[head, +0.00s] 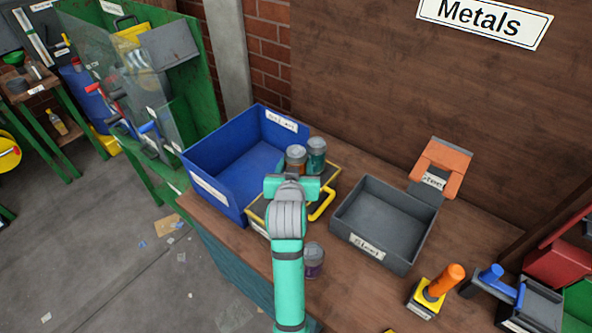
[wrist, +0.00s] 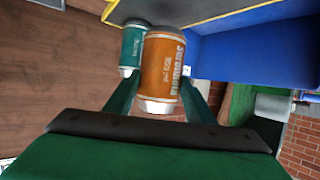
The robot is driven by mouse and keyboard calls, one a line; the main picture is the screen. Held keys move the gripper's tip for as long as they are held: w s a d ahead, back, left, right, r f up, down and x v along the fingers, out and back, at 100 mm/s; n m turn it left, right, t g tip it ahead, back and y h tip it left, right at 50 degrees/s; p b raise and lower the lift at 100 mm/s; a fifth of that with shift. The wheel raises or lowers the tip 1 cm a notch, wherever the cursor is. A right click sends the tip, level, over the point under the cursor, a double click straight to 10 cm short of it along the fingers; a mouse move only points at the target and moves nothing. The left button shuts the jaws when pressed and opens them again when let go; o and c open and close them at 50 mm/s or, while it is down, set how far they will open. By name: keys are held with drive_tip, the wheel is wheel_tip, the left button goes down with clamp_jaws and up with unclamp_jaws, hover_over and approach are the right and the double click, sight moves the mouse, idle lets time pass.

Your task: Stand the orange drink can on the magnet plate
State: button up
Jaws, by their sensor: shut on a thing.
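The orange drink can (head: 296,157) is between the fingers of my gripper (head: 292,182), which is shut on it. In the wrist view the orange can (wrist: 163,70) fills the space between the two green fingers. The magnet plate (head: 330,172) is a dark plate with a yellow rim, partly hidden under my gripper. Its yellow edge also shows at the top of the wrist view (wrist: 215,14). The can is over or near the plate; I cannot tell whether its base touches it. A teal can (head: 317,155) stands close beside the orange one.
A blue bin (head: 205,187) stands to the left, close to my gripper. A purple can (head: 314,262) stands near my arm. An orange-handled tool (head: 438,285) is at the front right. A yellow handle (head: 323,206) juts beside the plate.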

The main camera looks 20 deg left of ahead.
drive_tip(key=f, duration=0.3)
drive_tip(key=shift+w+a+f, duration=0.1)
drive_tip(key=shift+w+f, duration=0.05)
drive_tip(key=shift+w, duration=0.15)
drive_tip(key=shift+f, duration=0.3)
drive_tip(key=shift+f, duration=0.15)
drive_tip(key=o, duration=1)
drive_tip(key=shift+s+r, duration=0.15)
drive_tip(key=shift+r, duration=0.1)
drive_tip(key=v, duration=1.1)
drive_tip(key=shift+s+r, duration=0.2)
drive_tip(key=shift+s, duration=0.1)
